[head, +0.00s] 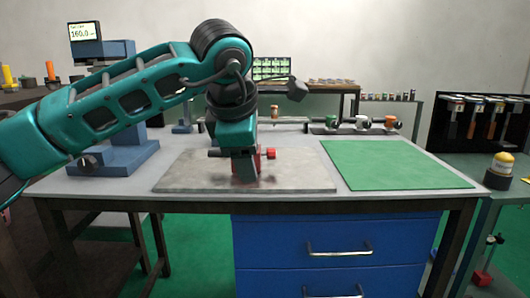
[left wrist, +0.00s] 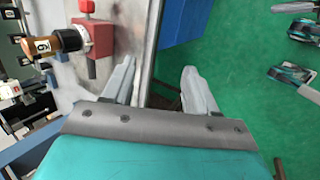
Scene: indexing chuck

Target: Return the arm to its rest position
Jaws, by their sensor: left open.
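My left arm comes in from the left in the head view, with its teal wrist and gripper (head: 237,150) pointing down over the grey plate (head: 305,172) on the table. In the left wrist view my left gripper (left wrist: 157,75) is open, with nothing between its fingers; the table edge and green floor show beneath. A red fixture (left wrist: 92,38) stands on the plate to the left of the fingers, apart from them. It carries a brown and black cylinder (left wrist: 42,44) with a numbered end. In the head view the red fixture (head: 246,166) is partly hidden by my wrist. My right gripper is not in view.
A green mat (head: 390,165) lies clear at the table's right. A blue stand (head: 120,150) is at the left, behind my arm. A rail with several small parts (head: 362,124) runs along the back. Blue drawers (head: 335,230) sit below the table front.

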